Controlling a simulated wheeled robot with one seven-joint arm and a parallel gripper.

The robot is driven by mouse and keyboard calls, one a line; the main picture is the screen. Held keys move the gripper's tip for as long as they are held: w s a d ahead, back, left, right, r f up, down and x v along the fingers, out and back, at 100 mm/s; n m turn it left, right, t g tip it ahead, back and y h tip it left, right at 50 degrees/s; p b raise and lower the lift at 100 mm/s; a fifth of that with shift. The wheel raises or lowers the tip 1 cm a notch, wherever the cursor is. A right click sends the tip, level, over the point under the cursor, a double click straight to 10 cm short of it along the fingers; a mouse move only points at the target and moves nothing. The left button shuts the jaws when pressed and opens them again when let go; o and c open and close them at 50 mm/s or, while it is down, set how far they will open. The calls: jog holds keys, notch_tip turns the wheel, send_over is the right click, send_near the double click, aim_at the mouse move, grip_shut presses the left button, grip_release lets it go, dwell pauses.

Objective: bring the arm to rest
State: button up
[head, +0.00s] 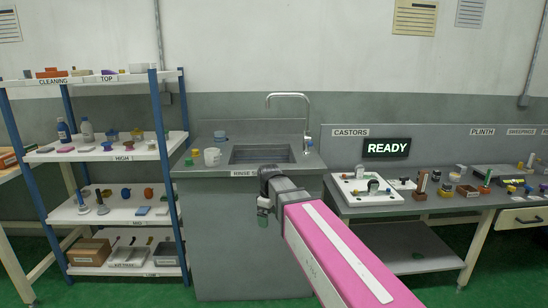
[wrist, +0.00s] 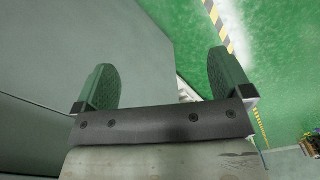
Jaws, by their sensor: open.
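My arm (head: 335,252), with a pink link and a white stripe, reaches from the lower right towards the sink unit in the head view. My gripper (head: 263,212) hangs down at its far end, in front of the grey sink cabinet (head: 225,245). In the wrist view my gripper (wrist: 160,85) shows two green fingers set wide apart with nothing between them. Beyond the fingers are a grey panel and the green floor.
A shelf rack (head: 105,150) with several small items stands at the left. The sink counter (head: 300,165) has a tap and a white mug (head: 212,157). A workbench (head: 440,203) with small parts and a READY sign (head: 387,147) is at the right. Green floor (head: 130,292) is clear in front.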

jog(key=s+d+f+m, duration=0.5)
jog(key=d+f, duration=0.3)
jog(key=d, duration=0.2)
jog(key=s+d+f+m, duration=0.5)
jog(key=d+f+m, duration=0.2)
jog(key=d, duration=0.3)
jog(key=shift+s+d+f+m, duration=0.15)
jog(key=shift+s+f+m, duration=0.15)
jog(key=shift+f, duration=0.5)
